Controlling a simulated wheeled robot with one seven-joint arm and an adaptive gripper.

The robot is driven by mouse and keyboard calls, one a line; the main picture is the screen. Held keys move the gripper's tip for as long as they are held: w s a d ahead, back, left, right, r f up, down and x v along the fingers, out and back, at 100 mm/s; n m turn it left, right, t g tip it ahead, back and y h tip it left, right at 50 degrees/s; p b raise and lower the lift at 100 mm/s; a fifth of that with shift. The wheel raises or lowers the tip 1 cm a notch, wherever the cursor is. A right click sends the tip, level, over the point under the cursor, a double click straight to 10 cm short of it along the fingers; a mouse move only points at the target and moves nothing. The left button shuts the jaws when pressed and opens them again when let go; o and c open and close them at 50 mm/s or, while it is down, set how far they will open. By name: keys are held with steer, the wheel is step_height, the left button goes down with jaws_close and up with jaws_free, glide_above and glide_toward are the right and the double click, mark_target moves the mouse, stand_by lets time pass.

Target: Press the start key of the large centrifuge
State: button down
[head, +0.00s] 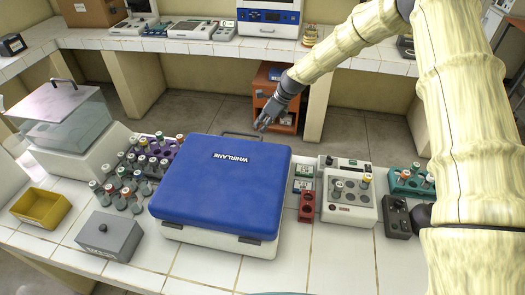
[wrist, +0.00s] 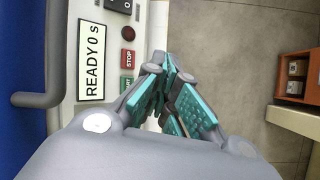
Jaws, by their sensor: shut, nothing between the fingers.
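The large centrifuge (head: 215,190) has a closed blue lid marked WHIRLANE and a white body. Its control panel faces away from the head camera and shows in the wrist view, with a display (wrist: 92,48) reading "READY 0 s". A red STOP key (wrist: 128,59) is on the panel. Beside it is a green key, the start key (wrist: 126,84), partly hidden by my gripper. My gripper (head: 263,125) is beyond the far edge of the centrifuge, right of its lid handle. In the wrist view my gripper (wrist: 168,68) is shut and empty, with its fingertips close to the panel; contact cannot be told.
Tube racks (head: 118,185) stand left of the centrifuge. A small white device (head: 346,208) and a red rack (head: 307,206) stand on its right. An orange cabinet (head: 270,88) stands under the back bench. Open floor lies between the benches.

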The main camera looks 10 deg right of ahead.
steer(key=shift+s+a+f+b, duration=0.15)
steer(key=shift+s+a+f, duration=0.05)
steer(key=shift+s+f, duration=0.55)
steer(key=shift+s+a+f+b, duration=0.2)
steer(key=shift+s+f, duration=0.35)
steer(key=shift+f, duration=0.3)
